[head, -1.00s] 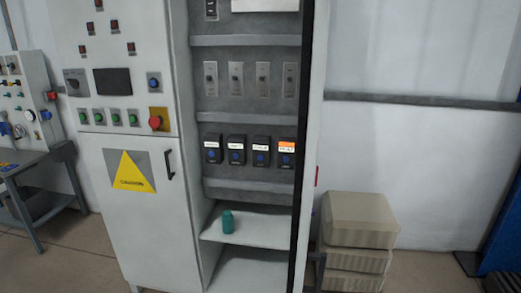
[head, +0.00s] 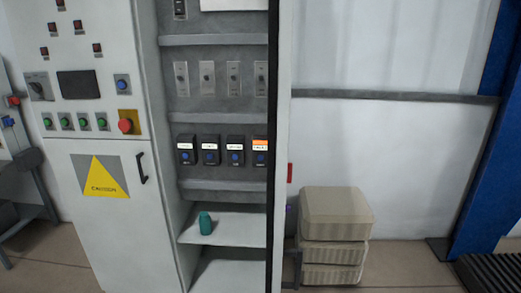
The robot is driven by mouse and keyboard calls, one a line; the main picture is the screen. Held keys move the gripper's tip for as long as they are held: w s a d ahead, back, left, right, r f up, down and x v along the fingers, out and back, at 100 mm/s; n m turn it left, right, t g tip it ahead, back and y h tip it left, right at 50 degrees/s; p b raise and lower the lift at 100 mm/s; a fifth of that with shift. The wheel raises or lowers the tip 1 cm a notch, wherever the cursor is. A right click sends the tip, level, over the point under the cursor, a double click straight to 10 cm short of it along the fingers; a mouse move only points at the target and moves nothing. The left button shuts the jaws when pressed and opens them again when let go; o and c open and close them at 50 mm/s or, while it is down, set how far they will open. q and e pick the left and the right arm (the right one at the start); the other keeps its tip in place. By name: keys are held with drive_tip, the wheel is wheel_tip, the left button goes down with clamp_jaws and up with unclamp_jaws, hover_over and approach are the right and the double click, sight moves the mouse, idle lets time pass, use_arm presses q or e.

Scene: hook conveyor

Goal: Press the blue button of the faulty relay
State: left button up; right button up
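An open electrical cabinet (head: 170,254) stands left of centre in the head view. Inside it is a row of several black relays, each with a blue button. The three left ones, such as the leftmost relay (head: 186,143), have white labels. The rightmost relay (head: 260,158) has an orange label, unlike the others, and sits close to the cabinet's dark right edge; its blue button shows below the label. The label text is too small to read. Neither of my grippers shows in the head view.
A teal bottle (head: 205,223) stands on the shelf below the relays. Stacked beige boxes (head: 335,214) stand right of the cabinet. A workbench (head: 25,165) is at the far left, a blue post (head: 478,135) at the right. Floor (head: 400,270) shows clear between boxes and post.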

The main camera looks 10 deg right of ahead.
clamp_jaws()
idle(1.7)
